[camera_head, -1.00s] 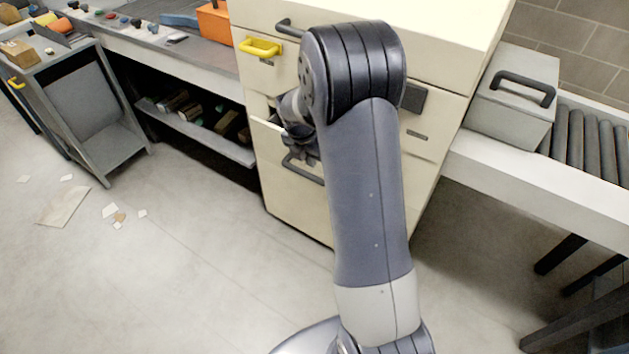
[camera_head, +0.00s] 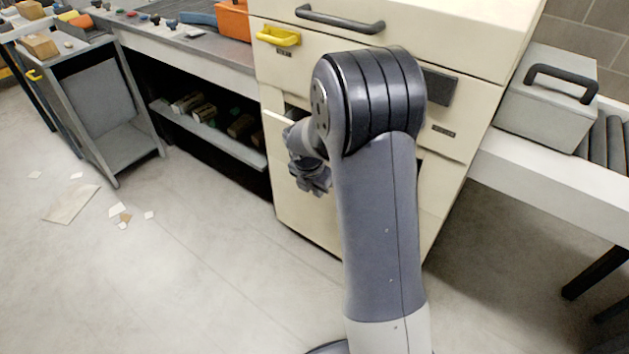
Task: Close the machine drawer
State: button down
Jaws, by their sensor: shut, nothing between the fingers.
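The cream machine cabinet (camera_head: 300,70) stands in the middle, partly behind my arm. A pale drawer edge (camera_head: 276,119) juts out a little on its left side, with a dark gap by it, so a drawer there looks partly open. My arm hides most of that drawer's front and its handle. My gripper (camera_head: 312,186) is shut and empty, pointing down in front of the cabinet just below that edge. I cannot tell whether it touches the drawer. A yellow handle (camera_head: 278,37) and a long dark handle (camera_head: 340,20) sit higher on the cabinet.
A grey box (camera_head: 545,110) with a dark handle stands on a roller conveyor (camera_head: 603,140) at the right. A workbench with a lower shelf (camera_head: 215,130) is at the left, beside a grey cart (camera_head: 125,140). Paper scraps (camera_head: 72,203) lie on the otherwise open floor (camera_head: 210,280).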

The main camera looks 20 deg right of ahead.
jog(key=shift+w+d+f, duration=0.1)
jog(key=shift+w+d, duration=0.55)
jog(key=shift+d, duration=0.25)
jog(key=shift+w+d+f, duration=0.1)
jog(key=shift+w+d, duration=0.5)
jog(key=shift+d, duration=0.25)
jog(key=w+d+p, duration=0.4)
jog(key=w+d, duration=0.1)
jog(key=d, duration=0.2)
jog(key=shift+w+d, duration=0.2)
jog(key=shift+a, duration=0.1)
